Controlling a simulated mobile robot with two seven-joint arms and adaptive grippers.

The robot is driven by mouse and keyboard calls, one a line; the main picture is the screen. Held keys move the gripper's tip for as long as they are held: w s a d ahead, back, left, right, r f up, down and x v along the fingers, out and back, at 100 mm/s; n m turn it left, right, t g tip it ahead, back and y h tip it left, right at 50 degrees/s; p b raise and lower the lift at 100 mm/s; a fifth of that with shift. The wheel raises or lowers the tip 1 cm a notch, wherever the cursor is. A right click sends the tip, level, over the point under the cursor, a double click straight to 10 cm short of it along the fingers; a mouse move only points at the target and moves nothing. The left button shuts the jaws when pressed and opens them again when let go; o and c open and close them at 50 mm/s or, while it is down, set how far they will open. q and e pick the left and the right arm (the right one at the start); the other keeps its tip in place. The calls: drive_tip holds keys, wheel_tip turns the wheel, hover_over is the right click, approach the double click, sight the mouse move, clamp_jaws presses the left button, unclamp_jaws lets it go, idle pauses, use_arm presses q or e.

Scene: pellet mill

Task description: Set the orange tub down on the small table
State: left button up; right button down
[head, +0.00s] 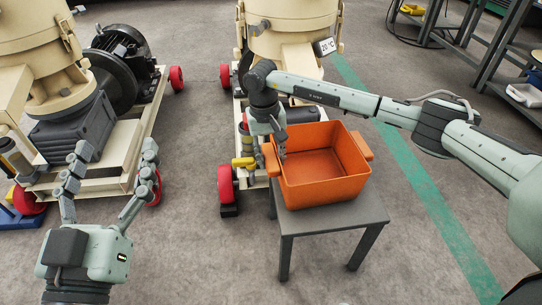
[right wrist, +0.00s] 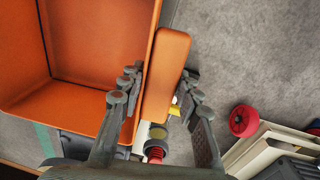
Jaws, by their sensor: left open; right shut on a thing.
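The orange tub (head: 325,192) is upright and empty, over the small grey table (head: 345,217) in the head view. Its base looks to be at the tabletop, but I cannot tell whether it rests there or hangs just above. My right gripper (head: 280,148) is at the tub's left handle. In the right wrist view its fingers (right wrist: 160,88) are either side of the handle (right wrist: 168,70), shut on it, with the tub's wall (right wrist: 125,110) beside them. My left gripper (head: 113,163) is open and empty at the lower left, well away from the tub.
Cream machines on red-wheeled frames stand behind the table (head: 295,20) and at the left (head: 35,50), with a dark motor (head: 118,65). A yellow valve part (head: 243,162) is close left of the tub. Shelving (head: 500,50) stands at the back right. Floor around the table's front is clear.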

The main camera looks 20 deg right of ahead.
drive_tip(key=shift+f+b, duration=0.35)
drive_tip(key=shift+f, duration=0.05)
idle(0.4)
unclamp_jaws()
idle(0.7)
drive_tip(key=shift+r, duration=0.15)
idle(0.4)
drive_tip(key=shift+a+r+p, duration=0.2)
drive_tip(key=shift+r+p, duration=1.1)
drive_tip(key=shift+r, duration=0.9)
drive_tip(key=shift+a+r+p, duration=0.2)
drive_tip(key=shift+r+p, duration=1.05)
drive_tip(key=shift+r, duration=0.9)
